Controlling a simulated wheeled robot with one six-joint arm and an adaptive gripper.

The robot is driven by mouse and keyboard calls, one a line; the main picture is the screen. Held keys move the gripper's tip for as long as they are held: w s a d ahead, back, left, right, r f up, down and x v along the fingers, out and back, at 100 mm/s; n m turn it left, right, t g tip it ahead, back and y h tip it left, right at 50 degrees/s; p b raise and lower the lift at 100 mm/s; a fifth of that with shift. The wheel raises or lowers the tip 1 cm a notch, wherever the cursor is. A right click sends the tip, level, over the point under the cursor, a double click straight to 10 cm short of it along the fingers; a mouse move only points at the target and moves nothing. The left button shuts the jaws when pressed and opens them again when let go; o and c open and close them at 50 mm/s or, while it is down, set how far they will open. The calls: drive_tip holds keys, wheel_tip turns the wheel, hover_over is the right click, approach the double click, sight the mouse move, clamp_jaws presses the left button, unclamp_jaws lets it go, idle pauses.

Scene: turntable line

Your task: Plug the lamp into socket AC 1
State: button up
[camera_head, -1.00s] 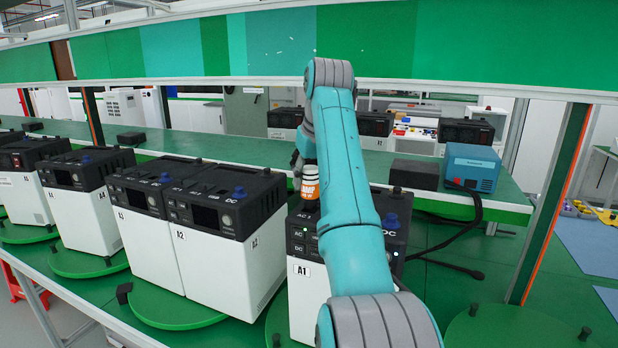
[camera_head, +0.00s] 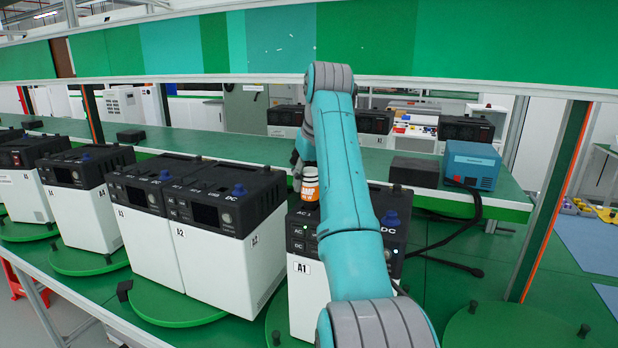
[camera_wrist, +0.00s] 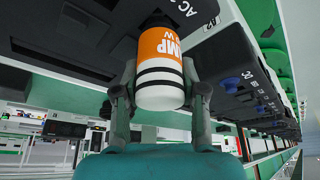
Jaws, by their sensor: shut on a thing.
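The lamp (camera_wrist: 160,58) is a short cylinder with a white end, black bands, an orange label and a black end. My gripper (camera_wrist: 158,92) is shut on it, one finger on each side. In the head view the lamp (camera_head: 309,184) is over the black top of unit A1 (camera_head: 311,290), partly behind my arm. Socket AC 1 is not visible. I cannot tell whether the lamp's end touches the panel or sits in a socket.
Unit A2 (camera_head: 205,275) and several like it stand in a row to the left. A teal box (camera_head: 472,167) and a dark box (camera_head: 414,172) sit on the bench behind, to the right. A black cable (camera_head: 440,240) hangs there. A green overhead panel (camera_head: 365,40) spans the back.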

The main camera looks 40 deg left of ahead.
drive_tip(key=shift+f, duration=0.75)
drive_tip(key=o, duration=1.3)
drive_tip(key=shift+o, duration=0.2)
drive_tip(key=v, duration=0.7)
drive_tip(key=shift+r, duration=0.25)
drive_tip(key=shift+s, duration=0.1)
